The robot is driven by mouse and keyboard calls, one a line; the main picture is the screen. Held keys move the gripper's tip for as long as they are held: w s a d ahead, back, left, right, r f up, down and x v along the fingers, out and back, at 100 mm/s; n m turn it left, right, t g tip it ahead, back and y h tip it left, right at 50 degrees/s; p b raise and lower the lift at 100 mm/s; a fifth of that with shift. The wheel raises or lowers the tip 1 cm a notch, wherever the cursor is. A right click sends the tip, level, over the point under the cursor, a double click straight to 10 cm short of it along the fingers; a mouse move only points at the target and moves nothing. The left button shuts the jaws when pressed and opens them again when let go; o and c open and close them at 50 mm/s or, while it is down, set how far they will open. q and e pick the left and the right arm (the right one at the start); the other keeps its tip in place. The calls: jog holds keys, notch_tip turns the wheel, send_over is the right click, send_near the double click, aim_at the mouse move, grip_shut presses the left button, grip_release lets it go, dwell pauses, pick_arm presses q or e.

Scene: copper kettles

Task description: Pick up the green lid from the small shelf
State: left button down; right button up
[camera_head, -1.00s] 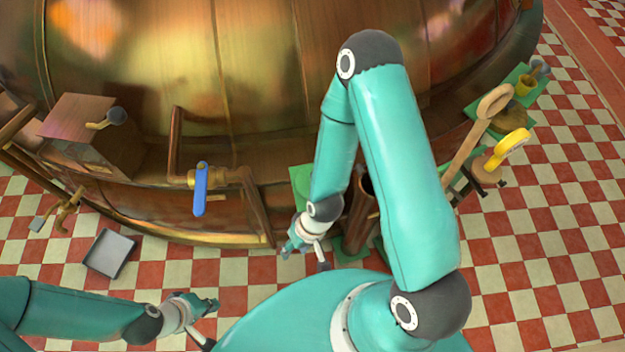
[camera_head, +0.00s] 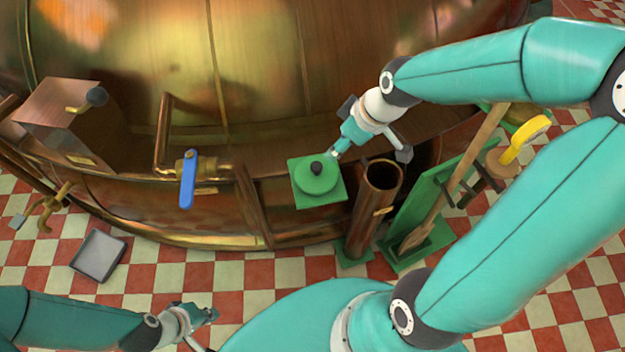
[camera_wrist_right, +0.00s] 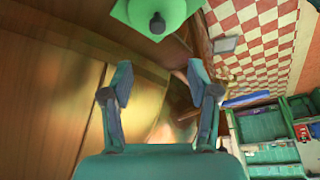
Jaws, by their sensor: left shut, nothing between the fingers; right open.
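The green lid (camera_head: 314,181) is round with a dark knob. It lies on the small green square shelf (camera_head: 334,199) at the kettle's side. In the right wrist view the lid (camera_wrist_right: 166,10) shows at the top, beyond the fingertips. My right gripper (camera_head: 337,151) is just up and to the right of the lid in the head view. In the right wrist view my right gripper (camera_wrist_right: 158,75) has its two fingers apart with nothing between them. My left gripper (camera_head: 212,314) is shut and empty at the lower left, well away from the lid.
A copper tube (camera_head: 380,188) stands right beside the shelf. A wooden paddle (camera_head: 455,175) leans in a green rack farther right. A blue-handled valve (camera_head: 187,180) and copper pipe are to the left. The kettle wall (camera_head: 270,70) rises behind.

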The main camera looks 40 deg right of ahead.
jog(key=b, duration=0.3)
send_near(316, 165)
jog(key=x, duration=0.5)
jog(key=shift+s+d+f, duration=0.15)
jog(key=shift+d+f, duration=0.05)
jog(key=b+x, duration=0.2)
jog(key=x, duration=0.3)
jog(key=shift+w+a+b, duration=0.15)
jog(key=shift+w+b, duration=0.05)
jog(key=shift+b, duration=0.15)
jog(key=shift+c, duration=0.3)
grip_shut()
